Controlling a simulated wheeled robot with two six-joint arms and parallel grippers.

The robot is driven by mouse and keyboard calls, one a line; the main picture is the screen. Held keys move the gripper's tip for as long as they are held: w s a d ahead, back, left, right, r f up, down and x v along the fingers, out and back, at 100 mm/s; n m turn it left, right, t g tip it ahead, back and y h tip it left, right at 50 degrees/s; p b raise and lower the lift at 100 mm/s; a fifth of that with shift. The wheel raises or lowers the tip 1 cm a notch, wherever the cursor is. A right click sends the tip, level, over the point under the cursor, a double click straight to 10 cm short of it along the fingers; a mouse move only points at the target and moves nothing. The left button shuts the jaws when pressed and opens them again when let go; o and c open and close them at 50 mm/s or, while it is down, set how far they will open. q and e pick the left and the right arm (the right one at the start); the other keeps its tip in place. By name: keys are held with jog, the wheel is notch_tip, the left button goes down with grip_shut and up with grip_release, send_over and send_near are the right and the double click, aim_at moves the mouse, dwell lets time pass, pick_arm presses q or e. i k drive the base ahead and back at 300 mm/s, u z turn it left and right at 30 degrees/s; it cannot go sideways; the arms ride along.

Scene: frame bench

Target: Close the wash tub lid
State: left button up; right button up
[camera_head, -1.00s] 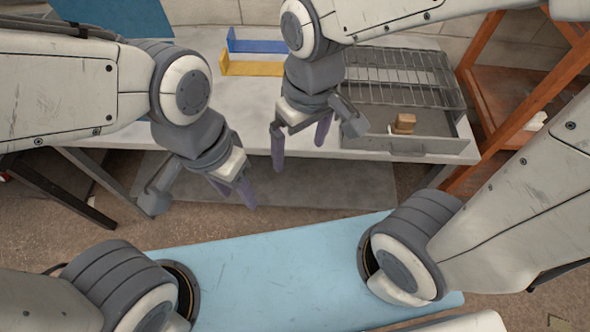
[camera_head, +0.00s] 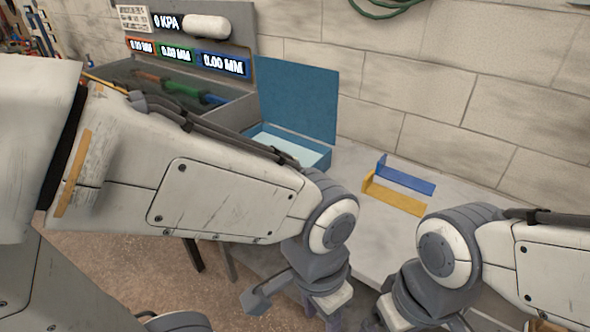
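The wash tub (camera_head: 318,156) is a shallow blue box at the back of the bench, with a pale surface inside. Its flat blue lid (camera_head: 300,98) stands up, tilted slightly back, along the rear edge, so the tub is open. My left forearm hides the tub's front left part. My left gripper (camera_head: 321,312) hangs in front of and below the tub, well apart from it; its purple fingers look spread and empty. My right gripper (camera_head: 425,328) is at the bottom edge, farther right; its fingertips are cut off now, but they were spread and empty a second ago.
A blue bracket (camera_head: 408,180) and a yellow bracket (camera_head: 392,197) lie on the bench right of the tub. A grey panel with displays (camera_head: 175,48) and a bin of tools (camera_head: 170,88) stand to the left. A block wall (camera_head: 480,80) is behind. Bench around the brackets is clear.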

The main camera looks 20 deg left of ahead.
aim_at(301, 98)
jog(key=u, duration=0.95)
jog(key=i, duration=1.15)
jog(key=u, duration=0.1)
